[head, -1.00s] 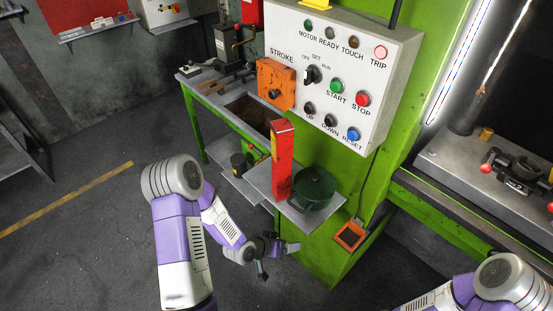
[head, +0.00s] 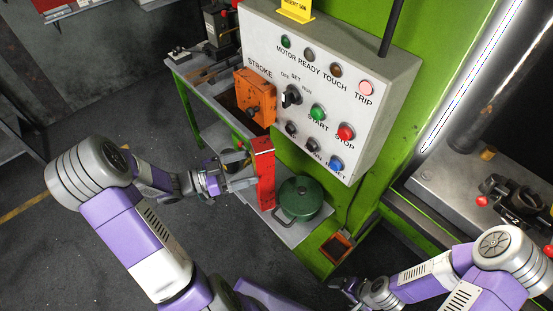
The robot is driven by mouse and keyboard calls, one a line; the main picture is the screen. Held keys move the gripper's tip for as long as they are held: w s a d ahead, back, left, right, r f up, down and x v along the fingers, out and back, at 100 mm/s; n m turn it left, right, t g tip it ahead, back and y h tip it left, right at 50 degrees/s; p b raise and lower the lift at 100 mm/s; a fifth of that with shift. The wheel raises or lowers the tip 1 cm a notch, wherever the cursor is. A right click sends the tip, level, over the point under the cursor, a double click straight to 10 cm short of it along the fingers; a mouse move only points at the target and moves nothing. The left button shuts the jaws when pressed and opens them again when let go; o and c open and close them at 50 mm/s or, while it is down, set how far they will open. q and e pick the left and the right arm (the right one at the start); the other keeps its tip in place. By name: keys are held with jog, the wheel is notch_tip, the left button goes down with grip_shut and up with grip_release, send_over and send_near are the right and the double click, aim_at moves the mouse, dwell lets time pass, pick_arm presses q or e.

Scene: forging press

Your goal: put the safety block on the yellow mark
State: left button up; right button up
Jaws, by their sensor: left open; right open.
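The safety block, a tall red upright block (head: 264,178), stands on a small grey shelf (head: 293,236) beside a green lidded pot (head: 302,196). My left gripper (head: 240,173) is open at the left side of the block, its fingers pointing at it. The fingertips are close to the block; I cannot tell whether they touch it or reach around it. My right gripper (head: 350,288) is low in the picture, in front of the green press, open and away from the block. I cannot make out a yellow mark on the press bed (head: 440,190).
The control box (head: 318,90) with its buttons and orange stroke unit (head: 255,98) overhangs the shelf. An orange-framed tray (head: 336,247) is low on the green press. Dark tooling with red knobs (head: 500,195) stands on the press bed at right. A yellow stripe (head: 24,206) crosses the floor.

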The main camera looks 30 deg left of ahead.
aim_at(270, 161)
pick_arm(q)
jog(key=x, duration=0.4)
jog(key=r+x, duration=0.1)
jog(key=x, duration=0.1)
jog(key=shift+s+d+p, duration=0.15)
jog(key=shift+d+p, duration=0.15)
jog(key=shift+d, duration=0.2)
jog(key=shift+w+d+f, duration=0.1)
jog(key=shift+w+d, duration=0.25)
jog(key=shift+w, duration=0.05)
grip_shut()
